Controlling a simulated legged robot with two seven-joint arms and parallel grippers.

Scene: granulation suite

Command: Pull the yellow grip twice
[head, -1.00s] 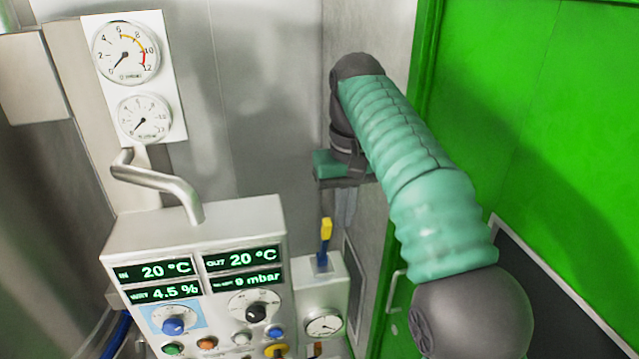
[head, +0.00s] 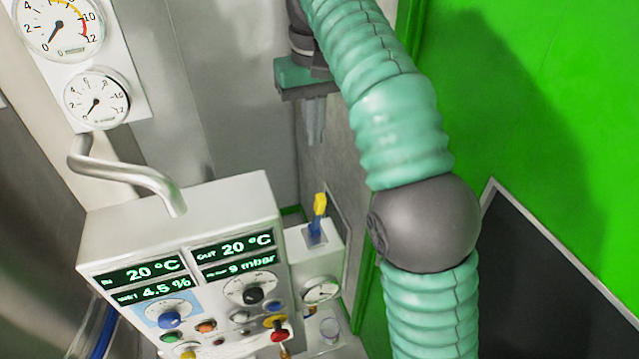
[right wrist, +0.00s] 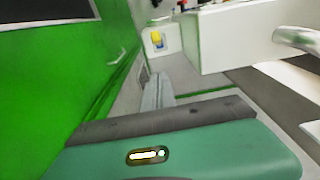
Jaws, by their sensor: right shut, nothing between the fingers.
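The yellow grip (head: 319,201) is the top of a short lever with a blue lower part, standing on a small white box (head: 315,245) to the right of the control panel. My right gripper (head: 314,135) shows in the head view above the grip, apart from it, with its fingers pointing down. Its grey fingers are shut and empty. In the right wrist view, the yellow grip (right wrist: 157,39) shows beyond the shut fingers (right wrist: 158,85), with a gap between. My left gripper is not in view.
The white control panel (head: 180,215) with lit displays and knobs stands left of the box. A bent metal pipe (head: 125,175) rises behind it, below two gauges (head: 97,100). A green door (head: 530,110) is on the right. Space between gripper and grip looks clear.

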